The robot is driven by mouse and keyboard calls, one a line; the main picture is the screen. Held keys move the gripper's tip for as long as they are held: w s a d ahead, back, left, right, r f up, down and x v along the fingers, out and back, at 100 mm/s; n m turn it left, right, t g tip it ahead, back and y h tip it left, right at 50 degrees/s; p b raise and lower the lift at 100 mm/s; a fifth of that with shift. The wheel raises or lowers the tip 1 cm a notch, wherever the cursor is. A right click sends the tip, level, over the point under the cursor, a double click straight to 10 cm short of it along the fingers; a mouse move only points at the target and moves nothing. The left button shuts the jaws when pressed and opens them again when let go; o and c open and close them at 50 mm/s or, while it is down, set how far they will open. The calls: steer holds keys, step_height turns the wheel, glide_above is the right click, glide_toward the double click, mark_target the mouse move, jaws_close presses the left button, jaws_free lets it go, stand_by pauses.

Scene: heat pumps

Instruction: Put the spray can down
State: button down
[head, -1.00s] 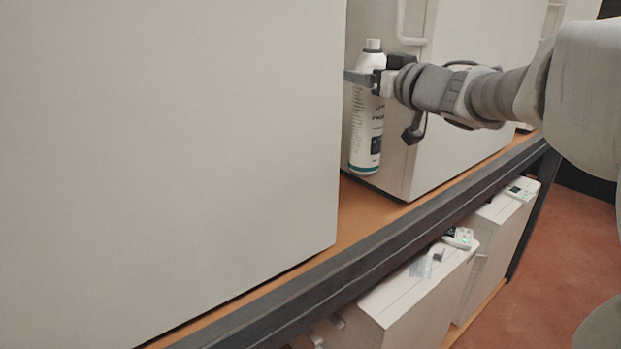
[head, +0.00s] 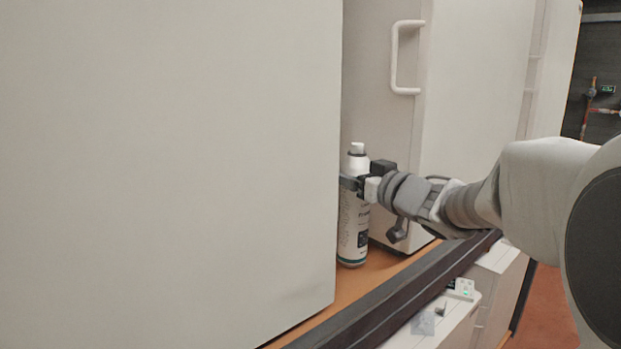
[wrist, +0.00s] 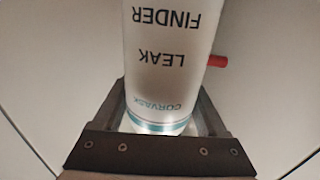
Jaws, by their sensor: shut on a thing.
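The white spray can (head: 354,225) stands upright in the gap between two large white cabinets, with its base at the orange-brown shelf (head: 371,273). I cannot tell for sure whether the base touches the shelf. My gripper (head: 352,182) is shut around the upper part of the can, just below its cap. In the wrist view the can (wrist: 165,60) sits between the two fingers of my gripper (wrist: 165,115), with upside-down lettering reading "LEAK FINDER". The can's left edge is close to the near cabinet.
A large white cabinet (head: 170,170) fills the left. Another cabinet (head: 475,90) with a white handle (head: 394,58) stands behind and right of the can. A dark rail (head: 400,300) edges the shelf. White units with small devices (head: 460,290) sit below.

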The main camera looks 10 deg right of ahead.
steer(key=shift+f, duration=0.2)
steer(key=shift+f, duration=0.1)
jaws_free()
steer(key=shift+r, duration=0.25)
steer(key=p+v, duration=0.2)
steer(key=v, duration=1)
steer(key=shift+p, duration=0.4)
